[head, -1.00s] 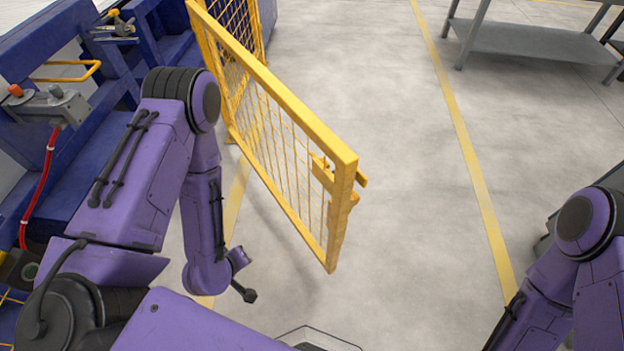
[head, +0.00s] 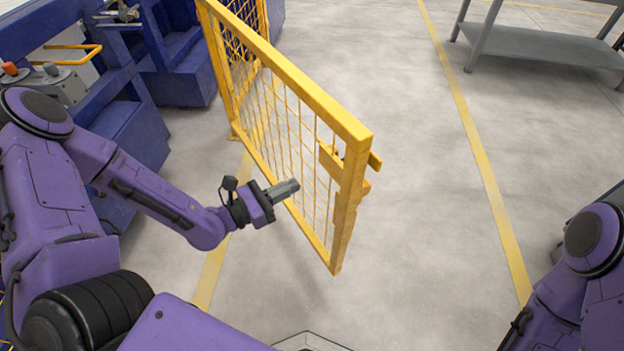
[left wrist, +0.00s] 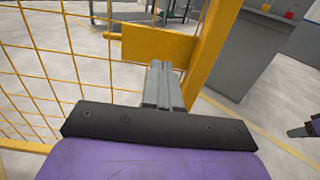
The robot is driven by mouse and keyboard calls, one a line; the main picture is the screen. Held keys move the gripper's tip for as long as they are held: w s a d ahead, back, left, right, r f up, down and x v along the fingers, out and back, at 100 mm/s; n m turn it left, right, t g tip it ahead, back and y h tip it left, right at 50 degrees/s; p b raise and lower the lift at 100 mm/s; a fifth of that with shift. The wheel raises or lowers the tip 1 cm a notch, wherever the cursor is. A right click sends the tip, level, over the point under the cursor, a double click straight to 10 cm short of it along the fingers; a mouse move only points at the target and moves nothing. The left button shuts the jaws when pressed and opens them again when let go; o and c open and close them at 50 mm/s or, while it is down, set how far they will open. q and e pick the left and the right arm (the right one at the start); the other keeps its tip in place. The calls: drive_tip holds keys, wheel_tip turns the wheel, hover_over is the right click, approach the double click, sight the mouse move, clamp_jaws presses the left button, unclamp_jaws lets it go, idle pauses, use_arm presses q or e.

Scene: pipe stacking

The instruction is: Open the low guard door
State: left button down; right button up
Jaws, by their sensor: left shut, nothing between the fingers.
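The low guard door (head: 346,215) is a yellow frame with wire mesh. It stands swung out over the floor, hinged at its far left end, with its free end toward me. A yellow latch plate (head: 331,163) sits near the top of the free end; it also shows in the left wrist view (left wrist: 155,44). My left gripper (head: 292,186) is shut and empty, close to the mesh on the door's left side. Contact cannot be told.
A blue machine frame (head: 120,130) stands at the left, with a control box (head: 55,85) on it. A grey metal table (head: 540,45) stands at the far right. The floor right of the door is clear, with a yellow line (head: 470,125) along it.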

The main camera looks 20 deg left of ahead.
sight(323, 171)
use_arm(q)
drive_tip(key=b+x, duration=0.1)
drive_tip(key=x, duration=0.5)
drive_tip(key=shift+w+d, duration=0.25)
drive_tip(key=shift+w, duration=0.1)
